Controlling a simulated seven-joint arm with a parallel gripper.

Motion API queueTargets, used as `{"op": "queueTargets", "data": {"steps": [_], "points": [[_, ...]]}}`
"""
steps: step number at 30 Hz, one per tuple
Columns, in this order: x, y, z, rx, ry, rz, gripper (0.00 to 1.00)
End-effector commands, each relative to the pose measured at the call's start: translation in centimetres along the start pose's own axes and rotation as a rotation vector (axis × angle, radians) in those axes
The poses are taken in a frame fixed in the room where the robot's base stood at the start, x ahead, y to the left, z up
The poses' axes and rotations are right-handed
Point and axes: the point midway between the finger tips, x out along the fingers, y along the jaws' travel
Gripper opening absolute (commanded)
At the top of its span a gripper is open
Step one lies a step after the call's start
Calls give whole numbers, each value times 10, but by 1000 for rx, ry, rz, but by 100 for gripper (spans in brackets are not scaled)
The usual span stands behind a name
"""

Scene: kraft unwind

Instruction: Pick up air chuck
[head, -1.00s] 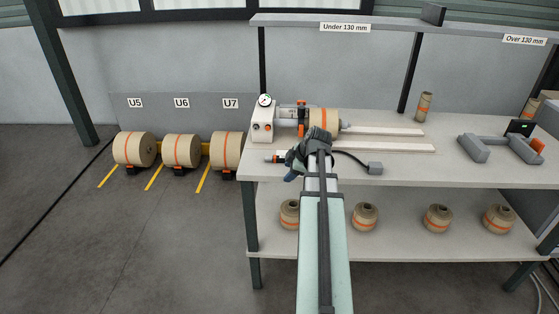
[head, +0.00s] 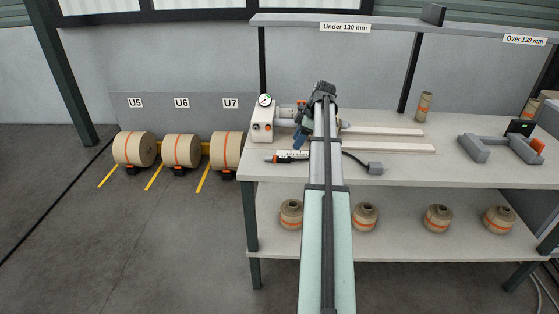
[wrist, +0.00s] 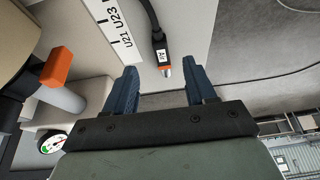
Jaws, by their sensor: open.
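The air chuck (head: 285,159) lies on the bench near its front left edge, with a dark hose running right from it. In the wrist view the air chuck (wrist: 161,52) is black with an orange ring, a metal tip and a white "Air" label. My gripper (wrist: 162,74) is open, with blue fingers on either side of the chuck's tip in the picture and nothing held. In the head view my gripper (head: 299,142) appears just behind and above the chuck, in front of the roll spindle. I cannot tell its exact height above the bench.
A white unit with a gauge (head: 264,121) and a spindle with a kraft roll stand close behind the chuck. A ruled strip (wrist: 113,28) lies beside the chuck. A grey block (head: 375,168) lies at the hose's end.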

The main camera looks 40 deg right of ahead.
Motion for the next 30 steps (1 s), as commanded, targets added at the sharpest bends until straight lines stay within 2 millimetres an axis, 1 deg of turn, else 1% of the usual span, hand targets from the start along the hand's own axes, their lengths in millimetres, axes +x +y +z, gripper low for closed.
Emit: {"op": "queueTargets", "data": {"steps": [1, 4, 7, 14, 17, 24, 27, 30], "points": [[9, -1, 0, 0, 0, -1, 55], [20, 0, 0, 0, 0, 0, 55], [27, 0, 0, 0, 0, 1, 55], [35, 0, 1, 0, 0, 1, 55], [45, 0, 2, 0, 0, 0, 55], [76, -1, 2, -1, 0, 0, 55], [82, 0, 3, 0, 0, 1, 55], [83, 0, 3, 0, 0, 2, 55]]}}
